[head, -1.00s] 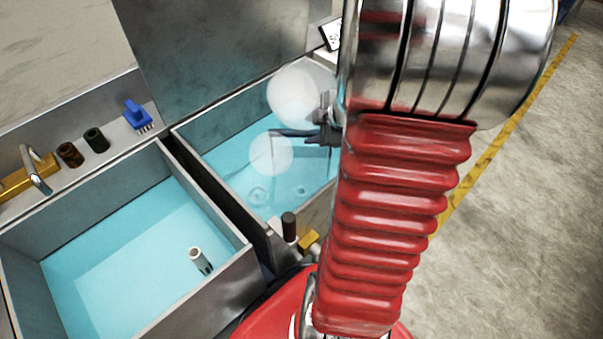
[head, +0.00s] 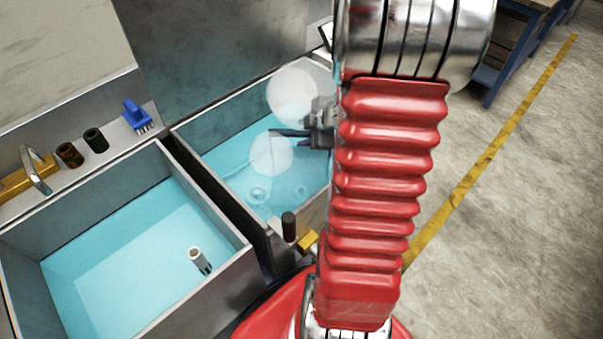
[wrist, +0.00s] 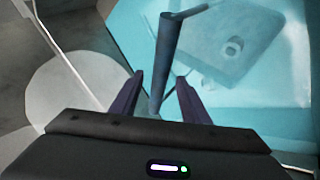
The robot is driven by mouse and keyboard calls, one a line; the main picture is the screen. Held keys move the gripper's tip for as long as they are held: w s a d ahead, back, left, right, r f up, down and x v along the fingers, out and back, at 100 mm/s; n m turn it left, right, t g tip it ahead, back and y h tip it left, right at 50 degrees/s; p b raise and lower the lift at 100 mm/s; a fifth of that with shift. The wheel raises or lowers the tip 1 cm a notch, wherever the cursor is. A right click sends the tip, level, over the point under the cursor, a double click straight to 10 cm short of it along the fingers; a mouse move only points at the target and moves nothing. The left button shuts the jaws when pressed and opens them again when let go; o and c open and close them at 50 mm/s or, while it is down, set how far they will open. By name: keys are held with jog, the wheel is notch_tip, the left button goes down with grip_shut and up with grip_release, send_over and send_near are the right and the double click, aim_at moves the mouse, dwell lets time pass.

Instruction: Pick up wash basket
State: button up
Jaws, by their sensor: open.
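In the wrist view, a dark blue-grey upright bar (wrist: 167,45), which looks like the wash basket's handle, stands between the fingers of my gripper (wrist: 160,85). A thin rod branches from its top. The fingers are apart, one on each side, and the gripper is open. Beyond the bar a grey shape with a pale ring (wrist: 225,45) shows in the blue water; I cannot tell if it is the basket's body. In the head view my gripper (head: 303,138) is over the right basin (head: 225,170), beside a dark bar; my arm hides part of it.
Pale translucent discs (head: 293,95) hang over the right basin. A dark knob (head: 289,227) stands at its front.

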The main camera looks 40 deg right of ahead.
jog(key=shift+x, duration=1.4)
jog(key=shift+c, duration=0.5)
grip_shut()
